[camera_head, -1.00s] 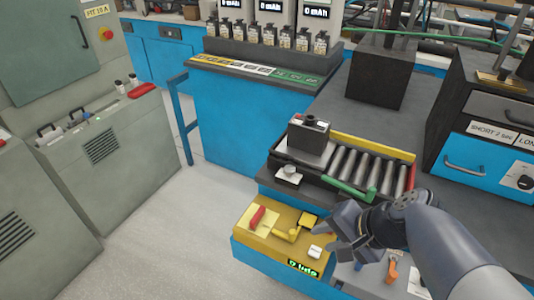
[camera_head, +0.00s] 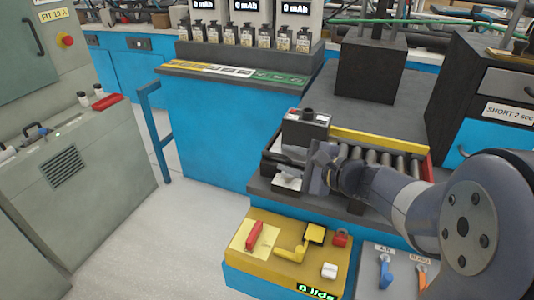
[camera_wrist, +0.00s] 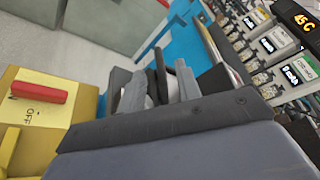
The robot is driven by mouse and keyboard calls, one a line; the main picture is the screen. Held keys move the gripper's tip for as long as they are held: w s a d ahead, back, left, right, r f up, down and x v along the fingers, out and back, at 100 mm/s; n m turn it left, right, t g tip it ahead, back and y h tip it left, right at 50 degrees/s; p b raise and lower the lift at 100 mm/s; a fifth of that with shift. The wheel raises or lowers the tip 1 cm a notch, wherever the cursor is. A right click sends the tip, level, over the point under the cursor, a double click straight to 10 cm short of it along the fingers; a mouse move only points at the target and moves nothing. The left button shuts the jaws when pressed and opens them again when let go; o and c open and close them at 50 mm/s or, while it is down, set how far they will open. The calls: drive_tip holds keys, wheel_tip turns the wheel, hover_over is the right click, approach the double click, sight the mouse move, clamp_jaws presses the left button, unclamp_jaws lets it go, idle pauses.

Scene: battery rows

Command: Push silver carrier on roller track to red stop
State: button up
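The carrier (camera_head: 305,128) is a dark grey block with a black knob on top. It sits at the left end of the roller track (camera_head: 385,158), whose bare silver rollers lie to its right. A red end piece (camera_head: 428,170) at the track's right end is partly hidden by my arm. My gripper (camera_head: 292,170) is at the front of the carrier, fingers pointing left, above a small white part (camera_head: 287,181). The fingers look apart in the wrist view (camera_wrist: 157,90). Contact with the carrier cannot be told.
A yellow box (camera_head: 285,250) with a red switch stands below the track, in front of it. A yellow rail (camera_head: 375,138) runs along the track's back.

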sight(277, 155)
drive_tip(key=x, duration=0.7)
drive_tip(key=shift+c, duration=0.5)
clamp_jaws()
drive_tip(key=shift+r, duration=0.1)
